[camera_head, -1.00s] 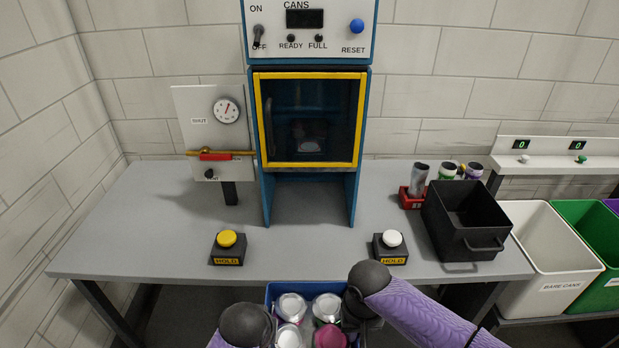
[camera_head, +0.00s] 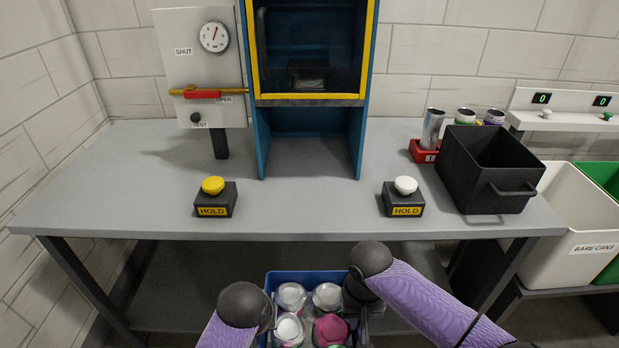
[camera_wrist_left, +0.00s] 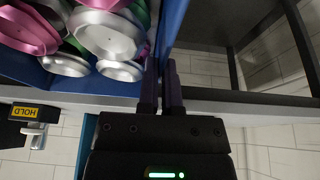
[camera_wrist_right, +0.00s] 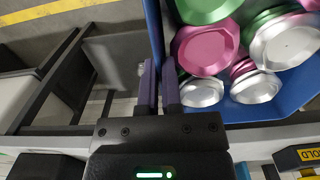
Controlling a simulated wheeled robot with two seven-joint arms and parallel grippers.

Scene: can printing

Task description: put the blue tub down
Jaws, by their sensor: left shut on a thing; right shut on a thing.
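The blue tub (camera_head: 305,277) is held low in front of the table, at the bottom of the head view, with several silver, pink and green cans in it. My left gripper (camera_wrist_left: 162,82) is shut on the tub's wall at one side; the wall (camera_wrist_left: 174,30) runs between its fingers. My right gripper (camera_wrist_right: 160,80) is shut on the opposite wall (camera_wrist_right: 156,30). In the head view the gripper fingers are mostly hidden by my own arms. The tub's underside is out of sight.
The grey table (camera_head: 300,215) has a clear middle. Two hold buttons, yellow (camera_head: 213,186) and white (camera_head: 405,186), stand near its front edge. A black bin (camera_head: 490,170) and red can rack (camera_head: 423,152) stand at right. A blue-framed machine (camera_head: 364,120) stands at the back.

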